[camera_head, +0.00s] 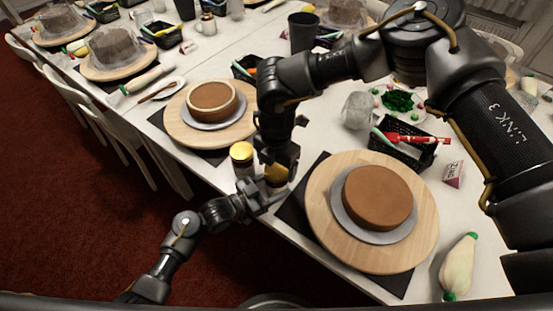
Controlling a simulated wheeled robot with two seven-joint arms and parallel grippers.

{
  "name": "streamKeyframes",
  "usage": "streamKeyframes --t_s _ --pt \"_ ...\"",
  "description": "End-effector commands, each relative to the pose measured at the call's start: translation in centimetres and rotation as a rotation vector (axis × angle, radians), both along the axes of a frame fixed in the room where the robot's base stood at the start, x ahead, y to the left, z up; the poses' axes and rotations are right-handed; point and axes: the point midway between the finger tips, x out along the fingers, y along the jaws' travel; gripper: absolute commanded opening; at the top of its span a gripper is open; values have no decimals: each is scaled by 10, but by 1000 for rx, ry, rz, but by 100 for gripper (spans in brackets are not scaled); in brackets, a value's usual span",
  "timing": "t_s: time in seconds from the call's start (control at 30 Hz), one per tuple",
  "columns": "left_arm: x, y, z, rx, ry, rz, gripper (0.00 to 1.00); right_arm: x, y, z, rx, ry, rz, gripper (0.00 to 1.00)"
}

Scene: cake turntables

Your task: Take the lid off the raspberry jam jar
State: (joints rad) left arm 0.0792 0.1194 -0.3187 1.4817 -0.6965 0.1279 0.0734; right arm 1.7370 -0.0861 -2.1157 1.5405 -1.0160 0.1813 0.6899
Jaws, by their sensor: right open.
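Two small jars with gold lids stand near the table's front edge. One jar (242,158) is in plain view left of my grippers. The other jar (275,174) is mostly hidden behind and between my two grippers; its gold lid shows in part. I cannot read a label on either, so I cannot tell which is raspberry. My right gripper (279,160) points down, open, right over the hidden jar's lid. My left gripper (268,193) reaches in from the lower left to this jar's side; whether its fingers are closed on the jar cannot be seen.
A turntable (425,225) with a brown cake (379,197) is close on the right. Another turntable (178,128) with a cake (212,101) is behind the jars. A black basket (408,152), a piping bag (459,266) and a dark cup (303,32) stand around them.

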Motion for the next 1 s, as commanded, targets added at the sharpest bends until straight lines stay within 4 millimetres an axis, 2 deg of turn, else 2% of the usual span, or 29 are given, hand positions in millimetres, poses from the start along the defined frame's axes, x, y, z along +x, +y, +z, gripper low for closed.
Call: streamKeyframes --t_s 0.23,0.57,0.67,0.77,0.87,1.0 --pt "0 0 0 0 1 0 0 0 0 -1 0 0 0 79" --pt "0 0 0 0 1 0 0 0 0 -1 -1 1 0 36" --pt "0 0 0 0 1 0 0 0 0 -1 -1 1 11 34" --pt "0 0 0 0 1 0 0 0 0 -1 1 1 102 34" --pt "0 0 0 0 1 0 0 0 0 -1 0 1 303 34" --pt "0 0 0 0 1 0 0 0 0 0 -1 2 655 34"
